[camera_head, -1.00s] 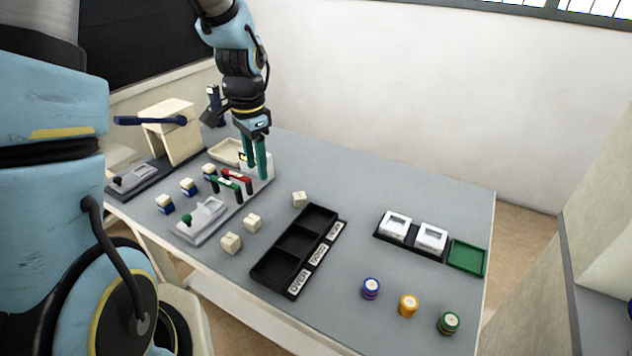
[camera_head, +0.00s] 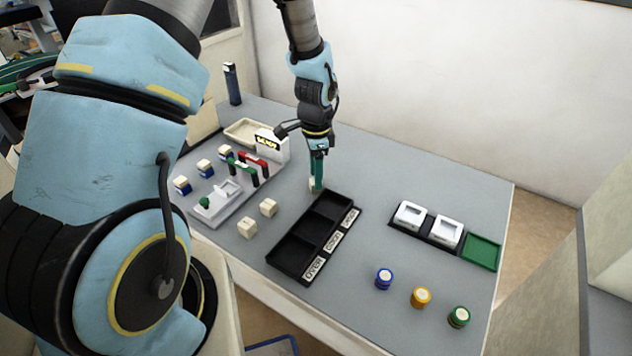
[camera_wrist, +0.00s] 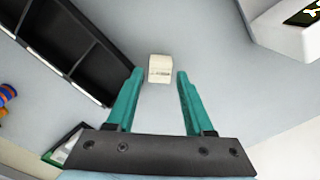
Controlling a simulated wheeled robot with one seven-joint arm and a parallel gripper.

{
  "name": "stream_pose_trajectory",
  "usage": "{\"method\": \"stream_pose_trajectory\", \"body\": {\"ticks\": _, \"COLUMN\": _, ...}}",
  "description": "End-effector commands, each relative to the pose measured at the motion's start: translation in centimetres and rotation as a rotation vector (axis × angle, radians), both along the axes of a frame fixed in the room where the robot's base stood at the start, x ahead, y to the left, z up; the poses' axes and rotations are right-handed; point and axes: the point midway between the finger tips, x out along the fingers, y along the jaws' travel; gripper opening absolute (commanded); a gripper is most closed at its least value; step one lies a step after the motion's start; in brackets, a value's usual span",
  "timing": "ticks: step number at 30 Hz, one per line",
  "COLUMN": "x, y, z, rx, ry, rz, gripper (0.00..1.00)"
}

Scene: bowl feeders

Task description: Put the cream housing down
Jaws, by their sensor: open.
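My gripper (camera_head: 316,186) is open, with teal fingers pointing down behind the back end of the black tray. A cream housing (camera_head: 311,185), a small block, stands on the table at the fingertips and is partly hidden by them. In the wrist view this cream housing (camera_wrist: 160,68) sits upright between and just beyond the open fingertips (camera_wrist: 159,75), with a gap on each side. Faint markings show on its near face. Two more cream blocks stand on the table left of the tray, a farther one (camera_head: 268,207) and a nearer one (camera_head: 246,228).
The black tray (camera_head: 352,213) has three labelled compartments, which look empty. At left is a grey fixture (camera_head: 215,207) with green and red handles, beside blue-and-cream parts (camera_head: 182,185). At right are white pieces (camera_head: 446,232), a green tray (camera_head: 482,251) and coloured round stacks (camera_head: 421,298).

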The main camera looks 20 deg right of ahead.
Motion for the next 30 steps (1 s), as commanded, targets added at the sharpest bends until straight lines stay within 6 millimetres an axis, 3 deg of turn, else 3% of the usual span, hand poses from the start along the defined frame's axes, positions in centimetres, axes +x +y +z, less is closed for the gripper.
{"method": "stream_pose_trajectory", "body": {"ticks": 6, "x": 0.0, "y": 0.0, "z": -2.0, "rx": 0.001, "ry": 0.000, "rz": 0.001, "gripper": 0.53}}
{"method": "stream_pose_trajectory", "body": {"ticks": 14, "x": 0.0, "y": 0.0, "z": -2.2, "rx": 0.000, "ry": -0.001, "rz": 0.001, "gripper": 0.53}}
{"method": "stream_pose_trajectory", "body": {"ticks": 27, "x": 0.0, "y": 0.0, "z": -2.2, "rx": 0.000, "ry": -0.001, "rz": 0.001, "gripper": 0.03}}
{"method": "stream_pose_trajectory", "body": {"ticks": 30, "x": 0.0, "y": 0.0, "z": -2.2, "rx": 0.000, "ry": -0.001, "rz": 0.001, "gripper": 0.00}}
